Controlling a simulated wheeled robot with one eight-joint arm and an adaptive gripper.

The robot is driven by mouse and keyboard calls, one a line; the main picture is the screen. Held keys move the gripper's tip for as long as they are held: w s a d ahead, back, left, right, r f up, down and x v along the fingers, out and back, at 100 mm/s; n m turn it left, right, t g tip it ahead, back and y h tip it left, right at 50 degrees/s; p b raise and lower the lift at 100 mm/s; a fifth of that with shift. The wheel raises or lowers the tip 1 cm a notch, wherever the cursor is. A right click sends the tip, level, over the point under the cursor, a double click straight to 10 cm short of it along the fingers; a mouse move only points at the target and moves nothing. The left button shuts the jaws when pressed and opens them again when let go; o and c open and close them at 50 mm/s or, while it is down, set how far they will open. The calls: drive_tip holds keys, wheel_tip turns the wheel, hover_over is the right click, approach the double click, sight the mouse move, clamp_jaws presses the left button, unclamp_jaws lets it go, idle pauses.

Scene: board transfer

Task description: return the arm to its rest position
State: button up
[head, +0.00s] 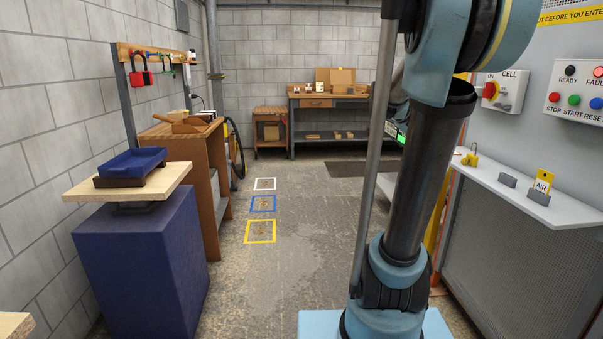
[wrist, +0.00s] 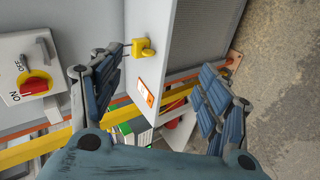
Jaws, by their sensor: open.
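My arm rises in the right half of the head view, blue and dark grey, with its upper link running out of the top of the picture. My gripper is outside the head view. In the wrist view my gripper (wrist: 160,98) is open, with its two blue-grey fingers spread wide and nothing between them. Beyond the fingers are a yellow padlock-like piece (wrist: 143,48) and the end of a pale shelf (wrist: 165,50). I cannot tell whether a finger touches the shelf.
The shelf (head: 570,212) at right carries the yellow piece (head: 470,157) and a yellow AIR tag (head: 543,182). A rotary switch (head: 492,90) and a button panel (head: 577,90) are above. A blue tray (head: 133,163) sits on a pedestal at left. The middle floor is clear.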

drive_tip(key=s+a+f+y, duration=1)
drive_tip(key=s+a+f, duration=1.2)
drive_tip(key=a+f, duration=0.2)
drive_tip(key=shift+s+a+f+y, duration=0.3)
drive_tip(key=shift+a+f+y, duration=0.1)
drive_tip(key=shift+f, duration=0.05)
